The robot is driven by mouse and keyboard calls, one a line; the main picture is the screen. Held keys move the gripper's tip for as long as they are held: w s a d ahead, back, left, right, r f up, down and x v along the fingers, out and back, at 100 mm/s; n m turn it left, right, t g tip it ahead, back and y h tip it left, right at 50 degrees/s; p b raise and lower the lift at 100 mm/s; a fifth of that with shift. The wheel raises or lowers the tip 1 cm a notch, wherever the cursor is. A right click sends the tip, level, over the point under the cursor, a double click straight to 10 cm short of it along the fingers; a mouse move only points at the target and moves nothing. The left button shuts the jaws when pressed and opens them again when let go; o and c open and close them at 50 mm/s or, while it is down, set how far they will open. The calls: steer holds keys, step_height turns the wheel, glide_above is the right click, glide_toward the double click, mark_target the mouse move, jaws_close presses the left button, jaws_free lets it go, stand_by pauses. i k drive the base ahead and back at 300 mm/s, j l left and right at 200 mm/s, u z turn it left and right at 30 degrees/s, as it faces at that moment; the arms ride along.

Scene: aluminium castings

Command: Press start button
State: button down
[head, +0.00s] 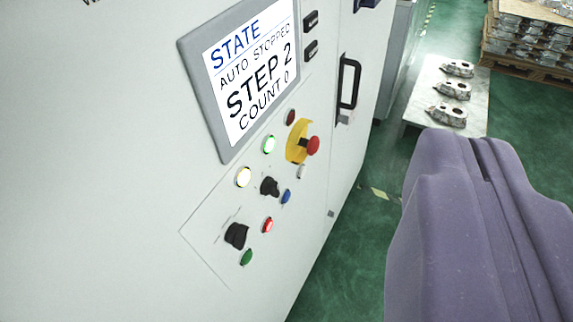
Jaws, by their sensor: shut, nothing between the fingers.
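The control panel (217,252) is on the front of a white machine cabinet. A green button (246,257) sits at its lower end, beside a red button (267,225). No start label is readable. A blue button (286,196) is higher up, and black rotary switches (236,236) are on the left. A red emergency stop (313,145) on a yellow plate is at the upper right. The screen (248,75) reads "STATE AUTO STOPPED STEP 2 COUNT 0". My purple gripper (478,150) is at the lower right, shut and empty, appearing apart from the panel.
A lit yellow-white lamp (243,177) and a lit green lamp (269,145) are on the panel. A black door handle (348,82) sticks out on the right. Behind, a pale table (418,100) bears castings, and a pallet (522,70) holds stacked castings. Green floor lies between.

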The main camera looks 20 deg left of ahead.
mark_target(248, 256)
steer(key=i+l, duration=0.1)
steer(key=l, duration=1.8)
steer(key=i+l, duration=0.15)
steer(key=l, duration=0.8)
steer(key=l+u, duration=0.15)
steer(key=u, duration=0.3)
steer(key=l+u, duration=0.15)
steer(key=u, duration=0.25)
steer(key=l+u, duration=0.15)
steer(key=u, duration=0.3)
steer(key=k+l+u, duration=0.1)
steer(key=u, duration=0.3)
steer(key=l+u, duration=0.1)
steer(key=u, duration=0.35)
